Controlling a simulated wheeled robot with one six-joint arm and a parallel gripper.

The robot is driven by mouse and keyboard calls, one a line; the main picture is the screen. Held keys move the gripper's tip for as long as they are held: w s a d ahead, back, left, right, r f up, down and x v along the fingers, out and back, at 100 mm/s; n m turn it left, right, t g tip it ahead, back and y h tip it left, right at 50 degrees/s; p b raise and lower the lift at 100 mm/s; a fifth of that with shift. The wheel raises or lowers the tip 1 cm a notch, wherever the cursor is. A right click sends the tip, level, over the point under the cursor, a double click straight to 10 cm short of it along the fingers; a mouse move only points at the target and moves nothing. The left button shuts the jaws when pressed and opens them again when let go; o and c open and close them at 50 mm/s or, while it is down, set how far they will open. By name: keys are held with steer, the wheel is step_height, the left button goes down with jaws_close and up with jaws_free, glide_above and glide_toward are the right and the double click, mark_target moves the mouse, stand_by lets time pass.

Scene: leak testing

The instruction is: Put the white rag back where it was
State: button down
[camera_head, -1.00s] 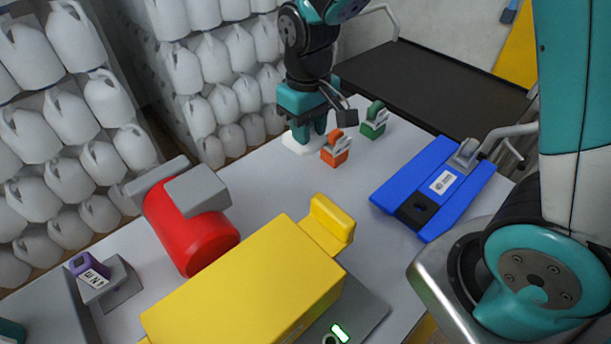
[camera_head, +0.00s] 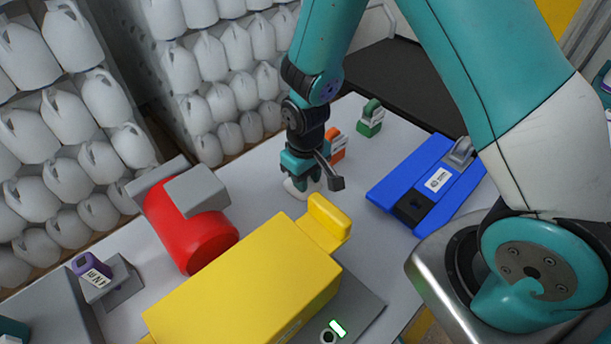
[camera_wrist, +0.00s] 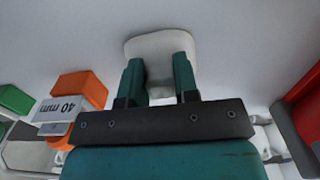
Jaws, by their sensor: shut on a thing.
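The white rag (camera_head: 294,190) is a small pale lump low over the grey-white table, between the red cylinder and the orange block. My gripper (camera_head: 305,186) points down and is shut on the rag. In the wrist view the rag (camera_wrist: 162,55) sits between the two teal fingers of my gripper (camera_wrist: 158,75) and spreads out beyond their tips. I cannot tell whether the rag touches the table.
The yellow box (camera_head: 245,280) is in front, with the red cylinder (camera_head: 195,235) to the left. The orange block (camera_head: 337,146), green block (camera_head: 370,120) and blue fixture (camera_head: 425,185) are behind and right. A purple-topped block (camera_head: 90,268) stands far left. White jugs (camera_head: 70,110) fill racks behind.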

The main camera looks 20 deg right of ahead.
steer(key=shift+f, duration=0.2)
steer(key=c, duration=0.9)
jaws_free()
steer(key=shift+r, duration=0.1)
steer(key=shift+o, duration=0.2)
steer(key=shift+r, duration=0.1)
step_height(320, 180, up, 12)
steer(key=b, duration=0.2)
steer(key=s+a+r+n+y, duration=0.1)
steer(key=s+a+r+y, duration=0.1)
steer(key=s+r, duration=0.4)
steer(key=s+a+r+n+y, duration=0.2)
steer(key=s+r, duration=0.5)
steer(key=s, duration=0.5)
steer(key=shift+a, duration=0.5)
